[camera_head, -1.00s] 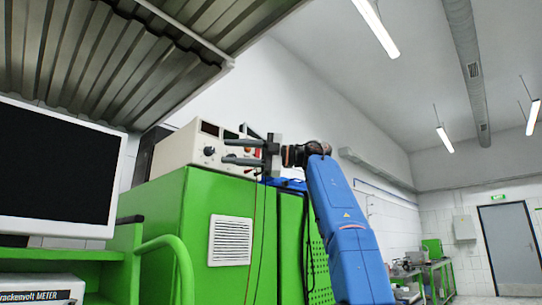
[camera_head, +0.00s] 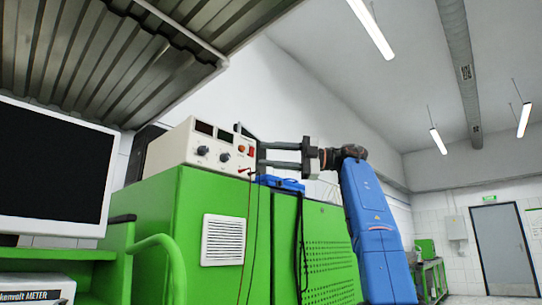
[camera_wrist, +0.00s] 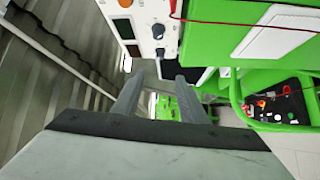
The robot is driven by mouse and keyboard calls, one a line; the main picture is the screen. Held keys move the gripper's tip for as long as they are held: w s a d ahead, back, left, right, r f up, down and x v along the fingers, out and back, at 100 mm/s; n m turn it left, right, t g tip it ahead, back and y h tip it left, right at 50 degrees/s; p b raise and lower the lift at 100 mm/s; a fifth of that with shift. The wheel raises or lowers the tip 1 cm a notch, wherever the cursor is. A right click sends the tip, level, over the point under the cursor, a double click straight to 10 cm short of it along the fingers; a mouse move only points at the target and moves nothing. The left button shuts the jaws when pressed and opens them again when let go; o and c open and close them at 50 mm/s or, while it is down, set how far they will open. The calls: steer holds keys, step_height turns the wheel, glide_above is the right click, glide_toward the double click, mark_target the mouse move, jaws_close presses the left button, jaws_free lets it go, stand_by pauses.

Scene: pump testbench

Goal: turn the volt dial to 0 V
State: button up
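The power supply (camera_head: 195,147), a cream box with two dark displays, stands on the green cabinet. Its front carries two dark knobs, a left knob (camera_head: 203,150) and a right knob (camera_head: 224,157). I cannot read which is the volt dial or its setting. The knobs also show in the wrist view, one higher (camera_wrist: 158,30) and one lower (camera_wrist: 160,52). My gripper (camera_head: 260,154) is right of the panel, its fingers pointing left, apart from both knobs. In the wrist view my gripper (camera_wrist: 158,82) has its fingers apart with nothing between them.
The green cabinet (camera_head: 190,220) stands below. Red and dark cables (camera_head: 248,215) hang from the panel down its front. A blue item (camera_head: 280,183) lies on the cabinet top below my gripper. A monitor (camera_head: 50,170) stands left, under a corrugated metal roof (camera_head: 110,60).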

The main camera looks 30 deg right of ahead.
steer(key=shift+r, duration=0.1)
stand_by(0.3)
steer(key=a+r+m+y, duration=0.1)
steer(key=a+r+y, duration=0.2)
steer(key=a, duration=0.2)
steer(key=m+t+h, duration=0.6)
steer(key=m+t, duration=0.9)
steer(key=m, duration=0.4)
glide_toward(207, 151)
steer(key=x, duration=0.8)
steer(key=shift+a, duration=0.1)
jaws_close()
